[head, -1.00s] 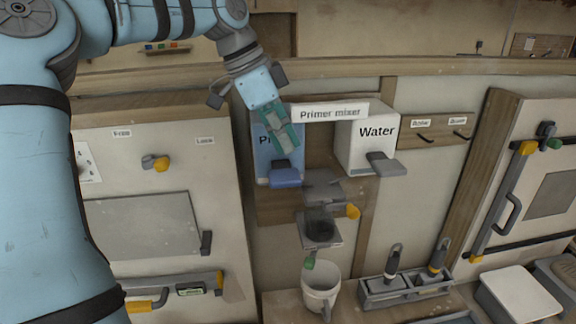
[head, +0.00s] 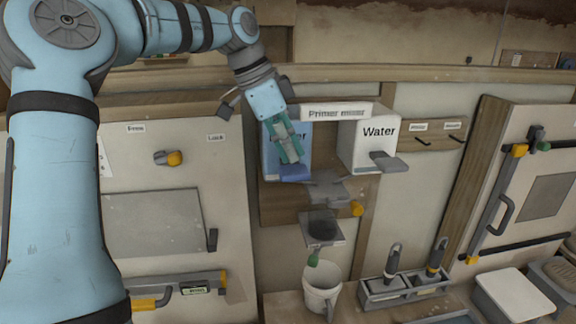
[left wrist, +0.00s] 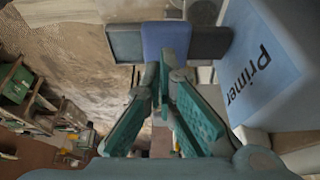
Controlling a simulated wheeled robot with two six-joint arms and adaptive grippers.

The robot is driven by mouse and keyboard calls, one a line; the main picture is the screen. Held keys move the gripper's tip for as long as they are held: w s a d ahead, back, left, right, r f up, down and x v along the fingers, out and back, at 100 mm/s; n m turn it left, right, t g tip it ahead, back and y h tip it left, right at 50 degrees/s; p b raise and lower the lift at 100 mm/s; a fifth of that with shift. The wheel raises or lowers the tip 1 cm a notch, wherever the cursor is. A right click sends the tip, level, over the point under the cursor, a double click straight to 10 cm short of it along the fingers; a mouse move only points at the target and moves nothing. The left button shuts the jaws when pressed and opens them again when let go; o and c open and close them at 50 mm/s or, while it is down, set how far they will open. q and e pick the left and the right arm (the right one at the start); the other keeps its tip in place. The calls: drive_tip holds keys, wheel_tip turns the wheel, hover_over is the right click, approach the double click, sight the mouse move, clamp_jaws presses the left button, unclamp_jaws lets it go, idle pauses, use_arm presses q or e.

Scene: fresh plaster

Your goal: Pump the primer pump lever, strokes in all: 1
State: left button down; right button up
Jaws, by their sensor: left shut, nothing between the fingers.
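The blue primer box (head: 271,152) hangs on the left of the "Primer mixer" panel, partly hidden by my left gripper. It also shows in the left wrist view with the word "Primer" (left wrist: 262,68). Its blue pump lever (head: 295,174) sticks out low at its front; in the left wrist view the lever (left wrist: 166,36) lies just beyond the fingertips. My left gripper (head: 297,161) is shut and empty, its fingertips right at the top of the lever. I cannot tell whether they touch. The fingertips meet in the left wrist view (left wrist: 166,62). My right gripper is not in view.
The white Water box (head: 362,148) with a grey lever (head: 388,162) stands close on the right. A brush rack (head: 400,288) stands on the counter at right.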

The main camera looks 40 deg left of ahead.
sight(292, 170)
use_arm(q)
drive_tip(key=shift+w+d+f, duration=0.1)
drive_tip(key=shift+w, duration=0.5)
drive_tip(key=shift+s, duration=0.3)
drive_tip(key=shift+f, duration=0.2)
drive_tip(key=shift+w+f+b, duration=0.1)
drive_tip(key=shift+f+b, duration=0.75)
drive_tip(key=shift+b, duration=0.05)
drive_tip(key=shift+f+b, duration=0.75)
drive_tip(key=shift+f, duration=0.3)
wheel_tip(292, 170, up, 4)
drive_tip(key=p, duration=0.4)
drive_tip(key=shift+r, duration=0.25)
drive_tip(key=shift+f, duration=0.15)
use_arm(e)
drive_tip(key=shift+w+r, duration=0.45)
